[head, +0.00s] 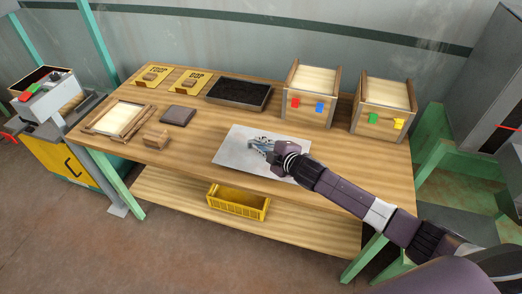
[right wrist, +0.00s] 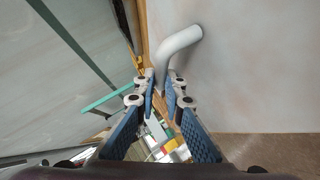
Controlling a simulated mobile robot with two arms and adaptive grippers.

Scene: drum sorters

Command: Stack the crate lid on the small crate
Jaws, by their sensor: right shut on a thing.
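The crate lid is a flat pale grey panel (head: 237,158) at the front middle of the table, with a bent grey handle. My right gripper (head: 262,146) is over the panel, shut on this handle. In the right wrist view the handle (right wrist: 180,45) runs down between the fingertips (right wrist: 165,82), and the panel (right wrist: 255,70) fills the right side. I cannot tell whether the panel rests on the table or is slightly raised. A yellow crate (head: 238,208), probably the small crate, stands open on the lower shelf, apart from the lid. My left gripper is not in view.
Two wooden boxes (head: 308,112) (head: 383,123) with coloured tabs stand at the back right of the table (head: 200,140). A black tray (head: 239,103), a wooden frame (head: 137,127) and small blocks (head: 155,138) lie to the left. The lower shelf (head: 170,195) is mostly bare.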

